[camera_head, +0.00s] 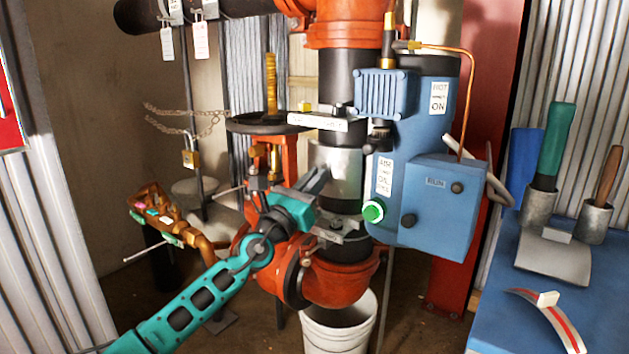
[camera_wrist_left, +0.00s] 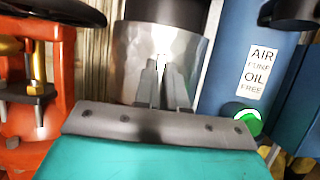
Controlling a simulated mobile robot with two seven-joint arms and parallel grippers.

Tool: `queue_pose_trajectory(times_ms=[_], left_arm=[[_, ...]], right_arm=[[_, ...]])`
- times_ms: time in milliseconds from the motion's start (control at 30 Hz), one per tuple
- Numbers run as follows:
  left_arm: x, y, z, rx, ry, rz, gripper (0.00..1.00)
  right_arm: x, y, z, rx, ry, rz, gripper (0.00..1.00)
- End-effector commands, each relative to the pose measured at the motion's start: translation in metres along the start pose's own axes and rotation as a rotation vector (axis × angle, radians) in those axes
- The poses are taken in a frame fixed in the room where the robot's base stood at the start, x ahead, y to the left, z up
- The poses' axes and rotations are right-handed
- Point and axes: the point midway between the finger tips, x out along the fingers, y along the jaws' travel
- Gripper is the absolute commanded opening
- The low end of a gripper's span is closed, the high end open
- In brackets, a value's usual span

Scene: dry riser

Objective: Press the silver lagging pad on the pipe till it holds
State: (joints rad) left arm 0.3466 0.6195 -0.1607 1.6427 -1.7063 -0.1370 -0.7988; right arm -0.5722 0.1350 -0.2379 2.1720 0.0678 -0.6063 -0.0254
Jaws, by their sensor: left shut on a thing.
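The silver lagging pad (camera_head: 347,165) sits around the dark upright pipe (camera_head: 336,72), between two clamped bands. In the left wrist view the pad (camera_wrist_left: 132,62) shows as a dented, shiny curved sheet. My left gripper (camera_head: 322,174), on its teal arm, reaches in from the left with its fingertips at the pad's front. In the left wrist view the grey fingers (camera_wrist_left: 164,70) are close together against the pad, shut on it; the exact contact is hard to see. The pad's back is hidden. My right gripper is not in view.
A blue pump box (camera_head: 440,200) with a green-lit button (camera_head: 373,211) stands close to the pad's right. A black handwheel (camera_head: 268,123) and orange valve are at its left. A white bucket (camera_head: 338,325) stands below. A blue bench (camera_head: 600,280) holding tools is at the right.

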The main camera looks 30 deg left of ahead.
Motion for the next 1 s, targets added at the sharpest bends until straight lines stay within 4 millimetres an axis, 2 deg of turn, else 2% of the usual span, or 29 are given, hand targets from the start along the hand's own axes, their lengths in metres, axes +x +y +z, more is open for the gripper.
queue_pose_trajectory(times_ms=[1000], left_arm=[[0.0080, -0.0002, -0.0029, 0.000, -0.001, 0.000, 0.00]], right_arm=[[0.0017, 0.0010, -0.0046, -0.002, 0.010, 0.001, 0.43]])
